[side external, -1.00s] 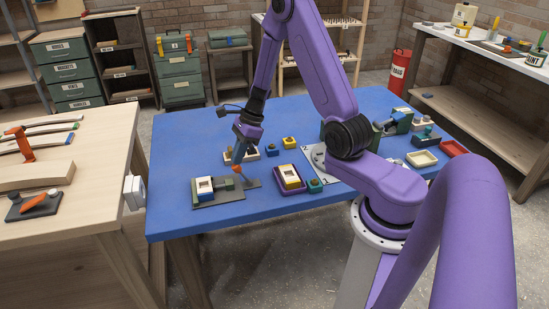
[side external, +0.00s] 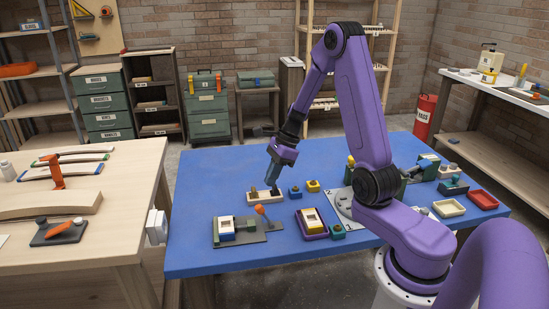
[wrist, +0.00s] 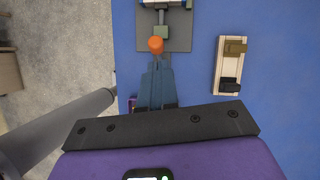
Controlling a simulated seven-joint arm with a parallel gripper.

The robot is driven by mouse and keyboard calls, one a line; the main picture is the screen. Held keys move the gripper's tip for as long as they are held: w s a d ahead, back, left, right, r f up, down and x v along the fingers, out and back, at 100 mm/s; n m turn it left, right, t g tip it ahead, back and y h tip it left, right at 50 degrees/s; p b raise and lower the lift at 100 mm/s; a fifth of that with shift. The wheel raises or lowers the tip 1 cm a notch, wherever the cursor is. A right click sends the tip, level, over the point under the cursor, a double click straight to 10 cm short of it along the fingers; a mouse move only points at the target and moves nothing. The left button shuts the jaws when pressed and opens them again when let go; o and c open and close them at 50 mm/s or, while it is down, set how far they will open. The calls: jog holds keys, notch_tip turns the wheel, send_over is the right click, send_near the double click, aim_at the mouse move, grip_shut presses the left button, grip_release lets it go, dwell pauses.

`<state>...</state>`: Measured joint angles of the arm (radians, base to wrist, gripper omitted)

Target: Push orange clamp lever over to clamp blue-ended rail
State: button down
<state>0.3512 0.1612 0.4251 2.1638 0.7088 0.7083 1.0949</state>
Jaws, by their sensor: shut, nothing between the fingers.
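The clamp's grey plate (side external: 262,236) lies on the blue table, with a green clamp part (side external: 245,223) on it. Its lever ends in an orange knob (side external: 260,210), which stands above the plate, tilted slightly left. A white block with a blue end (side external: 226,231) sits at the plate's left. My gripper (side external: 272,187) is shut and empty, above and behind the knob in the side view. In the wrist view the orange knob (wrist: 155,44) shows just beyond my fingertips (wrist: 157,60); the lever's shaft is mostly hidden. Contact cannot be told, but the side view suggests a gap.
A wooden piece with dark blocks (side external: 265,199) lies behind the clamp, close to my gripper. Blue (side external: 295,192) and yellow (side external: 313,186) blocks stand to its right. A purple tray (side external: 324,228) is right of the clamp.

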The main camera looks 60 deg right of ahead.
notch_tip(320, 180, up, 7)
jog(key=d, duration=0.1)
jog(key=shift+f, duration=0.15)
jog(key=shift+w, duration=0.1)
jog(key=s+a+r+n+g+h, duration=0.1)
jog(key=s+a+n+g, duration=0.1)
jog(key=s+a+n, duration=0.5)
jog(key=s+a+r+n+g+h, duration=0.1)
jog(key=s+a+n, duration=0.2)
jog(key=a+n, duration=0.7)
jog(key=s+a+n+t+h, duration=0.1)
jog(key=s+n+h, duration=0.1)
jog(key=s+n, duration=1.5)
jog(key=shift+a+r+n, duration=0.25)
jog(key=shift+n, duration=1.55)
